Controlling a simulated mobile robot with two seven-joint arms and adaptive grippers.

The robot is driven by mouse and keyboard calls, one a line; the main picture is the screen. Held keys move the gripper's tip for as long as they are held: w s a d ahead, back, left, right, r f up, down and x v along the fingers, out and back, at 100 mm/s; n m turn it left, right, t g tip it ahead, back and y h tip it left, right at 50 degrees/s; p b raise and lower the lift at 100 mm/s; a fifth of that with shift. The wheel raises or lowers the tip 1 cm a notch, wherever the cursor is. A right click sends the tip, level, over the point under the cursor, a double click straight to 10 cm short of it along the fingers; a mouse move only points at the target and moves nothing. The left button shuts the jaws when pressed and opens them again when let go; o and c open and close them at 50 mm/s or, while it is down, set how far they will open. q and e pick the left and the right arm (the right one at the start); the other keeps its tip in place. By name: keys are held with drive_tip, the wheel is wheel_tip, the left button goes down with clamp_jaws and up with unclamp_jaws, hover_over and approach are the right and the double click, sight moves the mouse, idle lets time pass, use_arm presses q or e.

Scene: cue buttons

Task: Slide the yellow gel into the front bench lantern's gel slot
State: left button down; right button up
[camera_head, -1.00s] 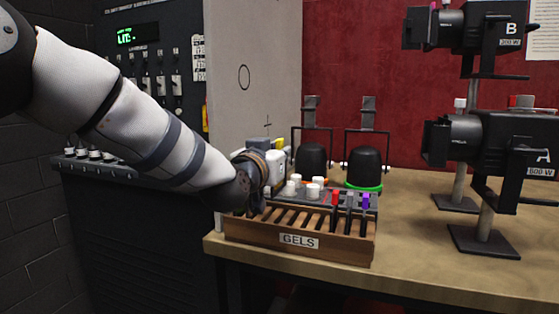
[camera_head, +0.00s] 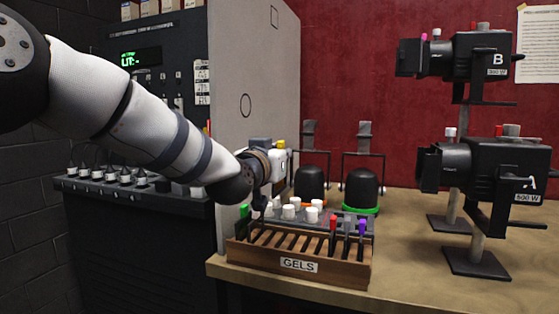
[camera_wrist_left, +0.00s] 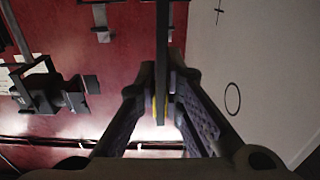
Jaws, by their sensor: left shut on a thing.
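My left gripper (camera_head: 276,164) is raised above the left end of the gel rack in the head view. It is shut on the yellow gel, whose yellow tab (camera_head: 281,144) shows at the fingers. In the left wrist view the gel's thin dark frame (camera_wrist_left: 162,55) stands edge-on between the fingers, with a strip of yellow at the pads. Lantern A (camera_head: 500,168), the lower and nearer bench lantern, stands well to the right on its stand. The inside of its gel slot cannot be made out. My right gripper is out of view.
The wooden gel rack (camera_head: 335,273) holds green (camera_head: 244,211), red, grey and purple tabs. Two black lamps (camera_head: 310,182) stand behind it. Lantern B (camera_head: 480,55) is behind and above lantern A. A pale panel (camera_head: 255,85) rises behind the gripper. Bench between rack and lantern A is clear.

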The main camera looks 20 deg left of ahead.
use_arm(q)
drive_tip(key=shift+r+p, duration=0.7)
drive_tip(key=shift+r, duration=1.8)
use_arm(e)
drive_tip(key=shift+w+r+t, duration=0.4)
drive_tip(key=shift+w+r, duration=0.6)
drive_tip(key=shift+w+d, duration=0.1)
